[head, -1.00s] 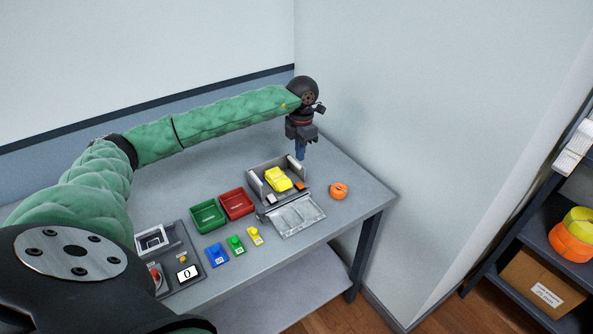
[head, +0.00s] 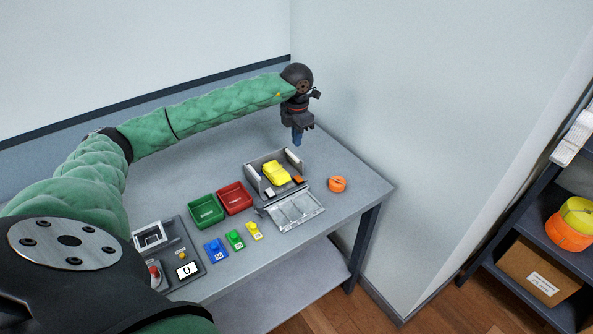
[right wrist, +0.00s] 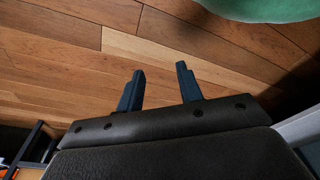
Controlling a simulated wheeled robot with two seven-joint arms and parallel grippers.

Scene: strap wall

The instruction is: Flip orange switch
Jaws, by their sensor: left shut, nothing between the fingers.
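The orange switch (head: 298,180) is a small orange block at the right front of an open grey box (head: 251,176) on the table. A yellow block (head: 275,172) sits inside this box, and a small pale block (head: 270,193) is at its front left. My left gripper (head: 297,143) is shut and empty, pointing down above the table just behind the box's right rear corner, apart from the switch. My right gripper (right wrist: 160,72) shows only in the right wrist view. Its two fingers are apart with only wooden floor behind them.
A hinged grey flap (head: 296,211) lies in front of the box. An orange roll (head: 337,184) is to its right. Green (head: 206,210) and red (head: 235,197) trays, several coloured button blocks and a control panel (head: 190,248) stand to the left. A wall borders the table behind.

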